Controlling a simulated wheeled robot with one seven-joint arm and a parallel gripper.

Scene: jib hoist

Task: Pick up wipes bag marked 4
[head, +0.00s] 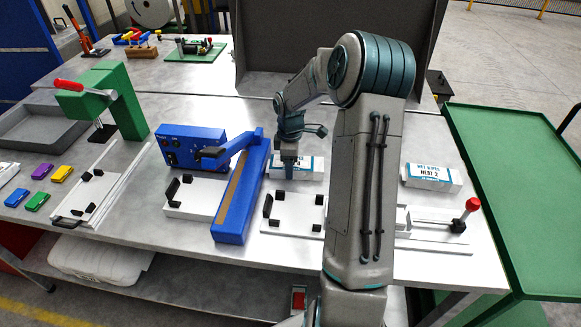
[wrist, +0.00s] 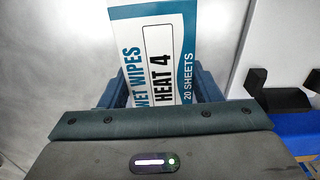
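The wipes bag marked 4 is a white pack with teal bands; in the wrist view (wrist: 158,60) its label reads WET WIPES, HEAT 4, 20 SHEETS. In the head view the bag (head: 308,172) lies on the grey bench, partly covered by my gripper (head: 291,172). My gripper points down over it. In the wrist view the blue fingers (wrist: 160,80) stand apart, one along each side of the bag. I cannot tell whether they press on it or leave a small gap. The fingertips are partly hidden.
A blue sealer with a long arm (head: 232,205) stands close left of the bag. A second wipes bag, marked 2 (head: 431,177), lies to the right behind my arm. A white fixture with black clamps (head: 292,213) is in front. A green press (head: 118,100) stands left.

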